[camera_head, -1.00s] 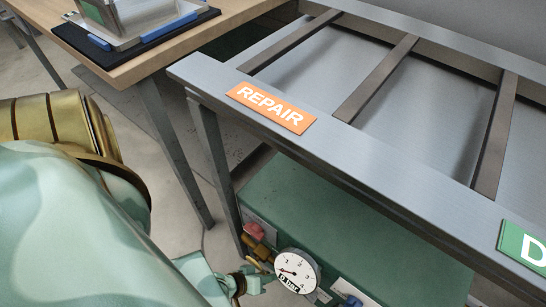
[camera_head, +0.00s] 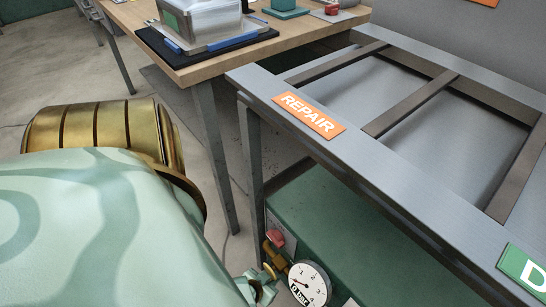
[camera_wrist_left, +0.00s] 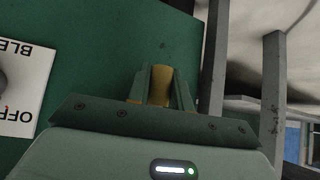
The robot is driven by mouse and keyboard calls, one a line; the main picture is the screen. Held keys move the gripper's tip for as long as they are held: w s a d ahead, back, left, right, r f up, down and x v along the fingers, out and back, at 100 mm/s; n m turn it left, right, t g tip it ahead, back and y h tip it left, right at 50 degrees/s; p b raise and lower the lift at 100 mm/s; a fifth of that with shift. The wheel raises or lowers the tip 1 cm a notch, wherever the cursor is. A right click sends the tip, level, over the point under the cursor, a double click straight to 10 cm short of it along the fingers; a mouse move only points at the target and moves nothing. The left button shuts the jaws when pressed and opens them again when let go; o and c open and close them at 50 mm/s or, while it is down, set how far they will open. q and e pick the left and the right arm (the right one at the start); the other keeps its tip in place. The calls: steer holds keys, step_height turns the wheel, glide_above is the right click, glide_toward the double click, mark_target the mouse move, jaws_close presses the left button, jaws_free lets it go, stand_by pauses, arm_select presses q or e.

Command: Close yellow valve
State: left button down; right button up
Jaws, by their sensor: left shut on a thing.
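The yellow valve (camera_wrist_left: 161,85) shows in the left wrist view as a yellow-brown piece between the two green fingers of my left gripper (camera_wrist_left: 161,92). The fingers are shut on it. In the head view my left gripper (camera_head: 262,287) is at the bottom, beside brass pipework (camera_head: 274,257) and left of a round white pressure gauge (camera_head: 309,284). There the gripped part is small and partly hidden by the fingers, so its turn angle cannot be told. My right gripper is in neither view.
The green cabinet (camera_head: 335,222) stands under a grey metal rack (camera_head: 385,190) with an orange REPAIR label (camera_head: 309,116). A red knob (camera_head: 276,238) sits above the brass pipework. A white OFF plate (camera_wrist_left: 30,75) lies left of the gripper. A wooden table (camera_head: 210,66) stands behind.

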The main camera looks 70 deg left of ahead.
arm_select(q)
steer(key=shift+s+a, duration=0.1)
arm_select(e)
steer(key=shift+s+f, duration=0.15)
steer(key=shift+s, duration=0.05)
arm_select(q)
steer(key=c, duration=1.3)
jaws_free()
steer(key=shift+o, duration=0.2)
